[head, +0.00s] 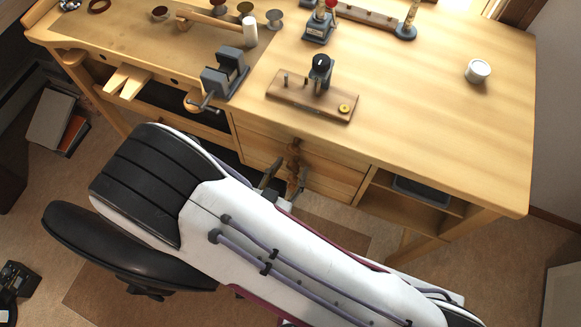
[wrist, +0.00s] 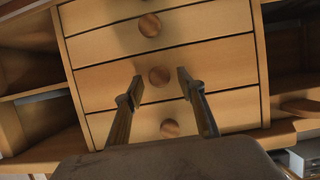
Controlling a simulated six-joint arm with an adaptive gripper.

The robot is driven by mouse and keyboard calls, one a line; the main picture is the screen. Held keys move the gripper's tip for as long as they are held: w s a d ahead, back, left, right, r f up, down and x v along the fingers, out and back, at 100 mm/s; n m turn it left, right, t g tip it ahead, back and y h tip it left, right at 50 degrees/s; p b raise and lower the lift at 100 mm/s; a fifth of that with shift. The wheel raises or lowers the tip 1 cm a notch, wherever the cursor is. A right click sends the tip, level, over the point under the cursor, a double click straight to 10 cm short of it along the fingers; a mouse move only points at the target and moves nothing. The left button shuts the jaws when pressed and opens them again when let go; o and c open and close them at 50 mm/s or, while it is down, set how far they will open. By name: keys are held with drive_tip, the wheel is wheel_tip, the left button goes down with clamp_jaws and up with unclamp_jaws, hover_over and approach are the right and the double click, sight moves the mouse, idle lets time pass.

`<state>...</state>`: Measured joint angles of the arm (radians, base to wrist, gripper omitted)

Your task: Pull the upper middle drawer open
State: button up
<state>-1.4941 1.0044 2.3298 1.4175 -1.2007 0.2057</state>
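A stack of light wood drawers with round brown knobs fills the middle of the wrist view, and the drawer fronts look shut and flush. My gripper (wrist: 158,75) is open, with one finger on each side of a drawer knob (wrist: 159,77). A gap shows between each finger and this knob. Another knob (wrist: 150,25) shows above it and one more (wrist: 169,128) below it. The stack's top is cut off, so I cannot tell this drawer's place in it. In the head view my gripper (head: 284,181) is in front of the drawers (head: 330,178), partly hidden by my arm.
Open shelves flank the drawers; the right one (head: 412,205) holds a dark bin (head: 420,190). The workbench top (head: 430,120) overhangs the drawers. It carries a grey vise (head: 225,75), a wooden board with fittings (head: 300,96) and a small can (head: 478,71).

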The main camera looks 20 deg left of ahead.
drive_tip(key=shift+w+f, duration=0.15)
drive_tip(key=shift+w, duration=0.25)
clamp_jaws()
drive_tip(key=shift+s, duration=0.1)
drive_tip(key=s, duration=0.9)
drive_tip(key=shift+s, duration=0.15)
idle(0.4)
unclamp_jaws()
